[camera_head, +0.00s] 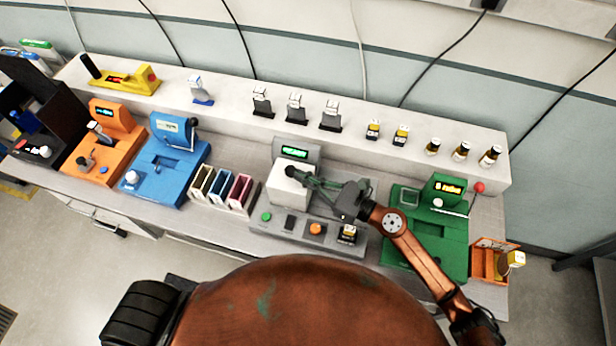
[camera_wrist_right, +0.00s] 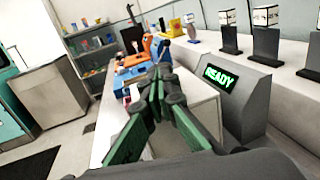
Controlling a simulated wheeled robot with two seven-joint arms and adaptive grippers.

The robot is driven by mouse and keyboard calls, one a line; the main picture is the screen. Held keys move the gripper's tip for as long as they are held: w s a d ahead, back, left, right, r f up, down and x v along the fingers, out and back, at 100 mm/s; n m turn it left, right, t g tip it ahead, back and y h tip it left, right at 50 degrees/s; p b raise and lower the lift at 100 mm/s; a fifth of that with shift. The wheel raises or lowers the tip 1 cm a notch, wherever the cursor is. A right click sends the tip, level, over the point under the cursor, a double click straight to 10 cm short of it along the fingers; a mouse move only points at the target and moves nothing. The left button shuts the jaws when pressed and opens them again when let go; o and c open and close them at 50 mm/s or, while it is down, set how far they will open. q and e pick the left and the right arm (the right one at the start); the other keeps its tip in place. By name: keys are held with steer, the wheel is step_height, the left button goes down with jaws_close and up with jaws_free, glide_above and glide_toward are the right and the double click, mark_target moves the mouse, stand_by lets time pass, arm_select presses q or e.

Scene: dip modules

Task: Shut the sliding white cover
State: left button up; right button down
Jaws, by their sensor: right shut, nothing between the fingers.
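The white sliding cover (camera_head: 288,193) is a plain box-like block on the grey module with the lit green display (camera_head: 294,152). In the right wrist view, a pale part of it (camera_wrist_right: 204,108) shows beside and behind the fingers, largely hidden. My right gripper (camera_head: 293,173) is shut and empty, with its green fingers at the cover's upper edge. I cannot tell whether they touch it. In the right wrist view the fingers (camera_wrist_right: 158,78) run together up the middle, left of the display reading READY (camera_wrist_right: 219,77). My left gripper is not in view.
The module's front panel has a green button (camera_head: 266,216) and an orange knob (camera_head: 316,228). A rack of coloured slabs (camera_head: 220,187) and a blue machine (camera_head: 172,165) stand left. A green machine (camera_head: 415,222) stands right, under my arm. Small items line the back shelf.

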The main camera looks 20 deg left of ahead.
steer(key=shift+s, duration=0.1)
steer(key=shift+d, duration=0.1)
steer(key=b+v, duration=0.3)
steer(key=v, duration=1)
steer(key=shift+d+b, duration=0.4)
